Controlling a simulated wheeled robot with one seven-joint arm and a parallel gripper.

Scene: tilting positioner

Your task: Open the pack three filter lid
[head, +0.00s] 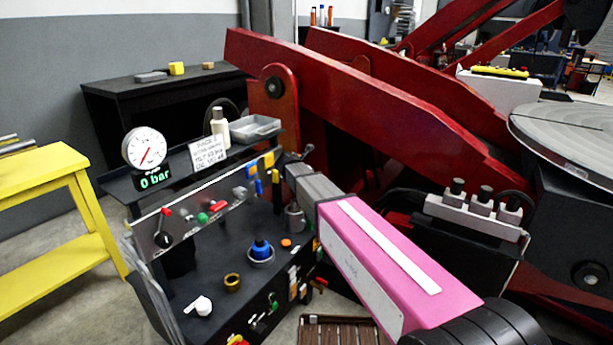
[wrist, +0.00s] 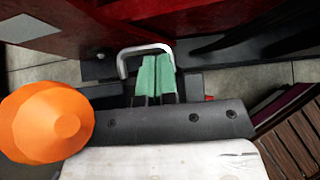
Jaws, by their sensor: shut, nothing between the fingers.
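In the wrist view my gripper (wrist: 154,62) has its two green fingertips side by side, shut with nothing between them. A pale grey bent handle (wrist: 125,58) arches beside and beyond the fingertips; I cannot tell whether they touch it. A large orange stepped round cap (wrist: 60,125) is left of the gripper. In the head view a black hydraulic pack (head: 205,262) stands below and left of my pink arm, with a PACK 3 placard (head: 209,152) behind. My gripper is mostly hidden there by the arm. I cannot tell for certain which part is the filter lid.
On the pack are a blue cap (head: 261,250), a brass ring (head: 232,283), a white fitting (head: 199,306) and a lever panel (head: 195,214). The gauge (head: 144,149) reads 0 bar. Red positioner beams (head: 370,105) stand close behind. A yellow bench (head: 45,185) is at left.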

